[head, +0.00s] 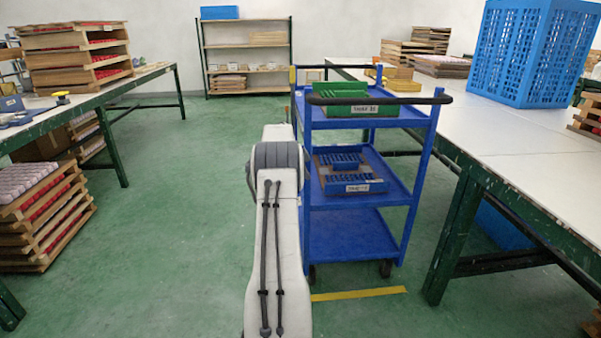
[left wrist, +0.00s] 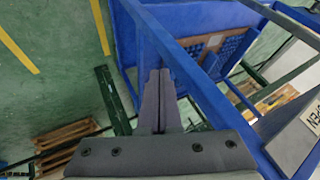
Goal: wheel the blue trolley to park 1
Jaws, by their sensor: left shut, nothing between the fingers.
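The blue trolley (head: 350,235) stands upright on its wheels right of centre in the head view, with three shelves and black handle bars. My left arm reaches forward along its left side and hides part of that side. The left gripper's fingers are hidden in the head view. In the left wrist view, my left gripper (left wrist: 158,78) is shut and empty, its fingertips in front of the trolley's blue frame (left wrist: 150,28); I cannot tell whether they touch. My right gripper is not in view. No marking that reads park 1 shows.
A green tray (head: 355,108) sits on the trolley's top shelf, a blue tray (head: 352,187) on the middle one. A long table (head: 535,150) with a blue crate (head: 530,55) stands close right. A yellow line (head: 358,294) lies before the trolley. The left floor is open.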

